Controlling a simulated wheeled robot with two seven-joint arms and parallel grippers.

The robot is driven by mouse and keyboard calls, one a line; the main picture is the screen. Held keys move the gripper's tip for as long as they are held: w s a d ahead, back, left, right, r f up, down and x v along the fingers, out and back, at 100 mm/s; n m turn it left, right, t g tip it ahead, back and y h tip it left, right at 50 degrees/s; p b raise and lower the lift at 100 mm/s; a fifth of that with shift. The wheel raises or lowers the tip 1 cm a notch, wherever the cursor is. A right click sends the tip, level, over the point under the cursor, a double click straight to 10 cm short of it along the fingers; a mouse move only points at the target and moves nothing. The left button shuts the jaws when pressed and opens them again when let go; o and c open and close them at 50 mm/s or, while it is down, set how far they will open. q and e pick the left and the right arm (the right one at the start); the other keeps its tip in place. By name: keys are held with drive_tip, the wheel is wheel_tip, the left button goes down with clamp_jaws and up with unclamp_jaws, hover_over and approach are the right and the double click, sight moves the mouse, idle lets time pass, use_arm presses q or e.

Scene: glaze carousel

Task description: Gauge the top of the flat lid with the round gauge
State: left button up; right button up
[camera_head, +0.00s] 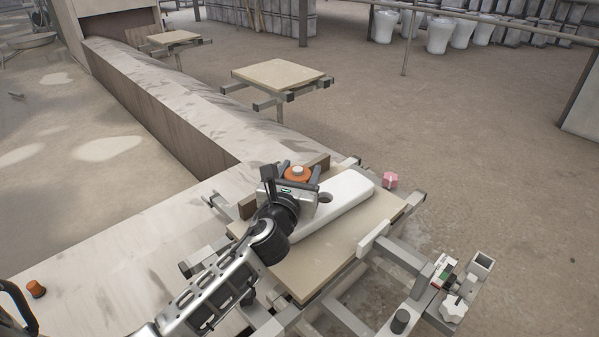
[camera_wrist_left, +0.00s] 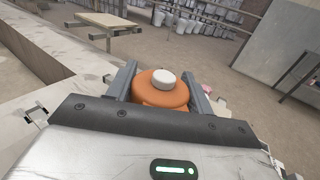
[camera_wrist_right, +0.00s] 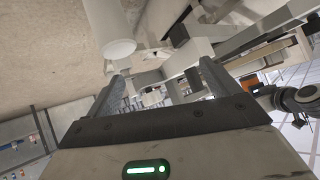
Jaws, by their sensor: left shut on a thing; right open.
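The flat lid (camera_head: 348,192) is a long white slab with rounded ends and a dark round hole. It lies on a beige board (camera_head: 300,277). The round gauge (camera_head: 298,173) is an orange disc with a white cap. My left gripper (camera_head: 292,186) is shut on it, over the lid's far-left part. The left wrist view shows the gauge (camera_wrist_left: 160,92) between both fingers. Its underside is hidden, so I cannot tell whether it touches the lid. My right gripper (camera_wrist_right: 160,88) is open and empty in the right wrist view; it does not show in the head view.
Brown blocks (camera_head: 247,207) stand beside the lid. A pink piece (camera_head: 390,180) is at the board's far right corner. A metal frame with a white knob (camera_head: 453,308) juts out at the lower right. A small orange cylinder (camera_head: 36,288) stands on the pale surface at the left.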

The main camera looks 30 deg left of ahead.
use_arm(q)
drive_tip(key=shift+f+b, duration=0.45)
drive_tip(key=shift+f, duration=0.1)
idle(0.9)
idle(0.7)
drive_tip(key=o, duration=1.1)
